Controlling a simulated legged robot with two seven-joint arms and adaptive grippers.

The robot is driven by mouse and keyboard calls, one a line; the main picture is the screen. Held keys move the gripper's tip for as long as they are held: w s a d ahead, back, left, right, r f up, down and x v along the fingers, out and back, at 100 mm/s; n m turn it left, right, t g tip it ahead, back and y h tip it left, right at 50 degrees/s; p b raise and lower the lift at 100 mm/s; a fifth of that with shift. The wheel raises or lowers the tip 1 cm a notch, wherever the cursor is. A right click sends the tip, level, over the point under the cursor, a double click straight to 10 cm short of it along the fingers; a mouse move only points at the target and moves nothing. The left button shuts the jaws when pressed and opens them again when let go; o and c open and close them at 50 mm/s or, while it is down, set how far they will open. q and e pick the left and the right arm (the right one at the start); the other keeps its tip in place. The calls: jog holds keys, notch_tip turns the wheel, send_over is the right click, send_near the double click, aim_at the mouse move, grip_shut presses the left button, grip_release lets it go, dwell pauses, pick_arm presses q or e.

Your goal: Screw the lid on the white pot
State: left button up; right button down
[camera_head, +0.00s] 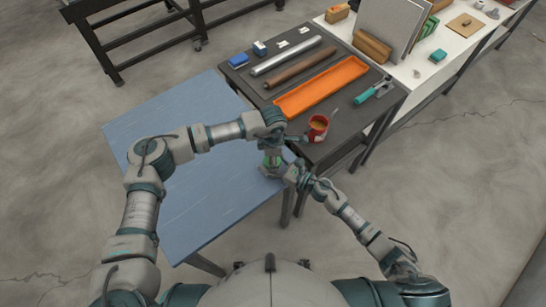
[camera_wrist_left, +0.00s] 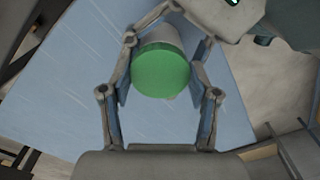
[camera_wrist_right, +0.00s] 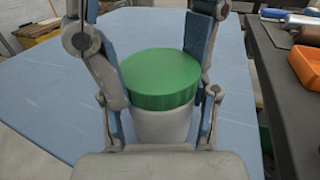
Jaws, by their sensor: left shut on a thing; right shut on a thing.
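The white pot (camera_wrist_right: 162,126) stands upright near the right edge of the blue table. The green lid (camera_wrist_right: 158,78) sits level on top of it, covering the mouth; I cannot tell how far the threads are engaged. My left gripper (camera_wrist_left: 160,72) comes from above, shut on the green lid, with a finger on either side; the lid also shows in the left wrist view (camera_wrist_left: 161,70). My right gripper (camera_head: 287,172) is low at the pot's side, shut on its white body. In the head view my arms largely hide the pot.
The blue table (camera_head: 190,140) is otherwise bare. A dark table (camera_head: 245,85) beside it holds an orange tray (camera_head: 320,87), a red can (camera_head: 318,127), tubes and a teal-handled tool (camera_head: 374,91). The red can is close to my grippers.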

pick_arm(q)
jog(key=shift+w+a, duration=0.1)
jog(key=shift+w, duration=0.05)
jog(key=o, duration=1.3)
jog(key=shift+r, duration=0.1)
jog(key=shift+r, duration=2.2)
jog(key=shift+c, duration=0.3)
jog(key=n, duration=0.2)
jog(key=r+n, duration=0.1)
jog(key=n, duration=0.1)
jog(key=r+n, duration=0.1)
jog(key=n, duration=0.1)
jog(key=shift+n, duration=0.4)
jog(key=n, duration=0.2)
jog(key=r+n, duration=0.1)
jog(key=n, duration=0.2)
jog(key=shift+r, duration=0.2)
